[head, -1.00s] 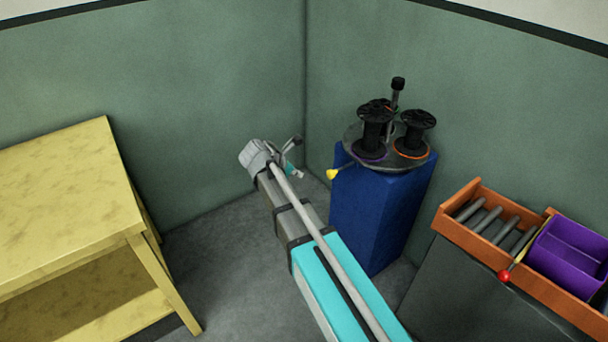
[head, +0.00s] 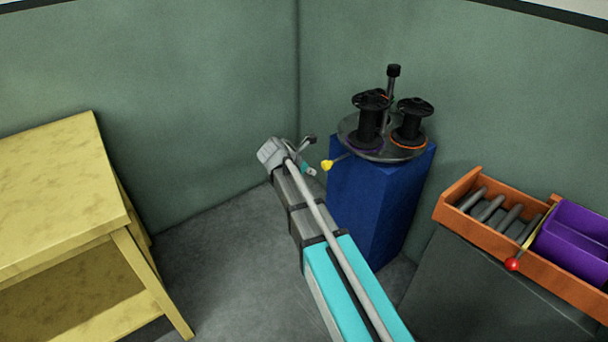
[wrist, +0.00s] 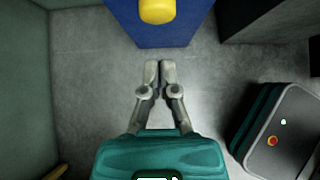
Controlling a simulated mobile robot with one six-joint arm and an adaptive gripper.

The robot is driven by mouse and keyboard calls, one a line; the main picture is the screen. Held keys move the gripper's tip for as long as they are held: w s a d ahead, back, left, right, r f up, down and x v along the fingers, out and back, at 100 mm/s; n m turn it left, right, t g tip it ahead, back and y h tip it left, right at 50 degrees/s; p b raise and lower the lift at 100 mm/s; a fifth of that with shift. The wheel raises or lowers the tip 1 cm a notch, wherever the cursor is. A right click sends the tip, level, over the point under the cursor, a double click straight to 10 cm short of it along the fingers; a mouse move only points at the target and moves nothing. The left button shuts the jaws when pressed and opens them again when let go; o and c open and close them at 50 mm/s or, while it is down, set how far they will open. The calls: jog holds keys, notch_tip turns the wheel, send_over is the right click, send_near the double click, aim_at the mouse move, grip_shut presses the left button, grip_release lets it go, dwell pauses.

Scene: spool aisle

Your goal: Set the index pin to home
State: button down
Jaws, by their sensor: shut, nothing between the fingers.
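I take this knob to be the index pin's handle; where the rod ends is hard to see. The yellow knob (wrist: 157,10) also shows at the top of the wrist view, over the blue pedestal. My gripper (wrist: 159,70) is shut and empty, its fingertips pointing at the knob with a gap between. In the head view my gripper (head: 311,156) is just left of the knob, apart from it.
Two black spools (head: 369,120) (head: 412,122) and a dark post (head: 392,80) stand on the turntable. An orange tray (head: 585,272) with grey rods, a purple bin (head: 575,250) and a red-knobbed lever (head: 513,264) is at right. A yellow table (head: 60,200) is at left.

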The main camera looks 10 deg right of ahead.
aim_at(323, 169)
jog(key=shift+w+d+r, duration=0.1)
jog(key=shift+w+d, duration=0.35)
jog(key=shift+d, duration=0.25)
jog(key=shift+w+d, duration=0.4)
jog(key=shift+d, duration=0.3)
jog(key=shift+w+a, duration=0.1)
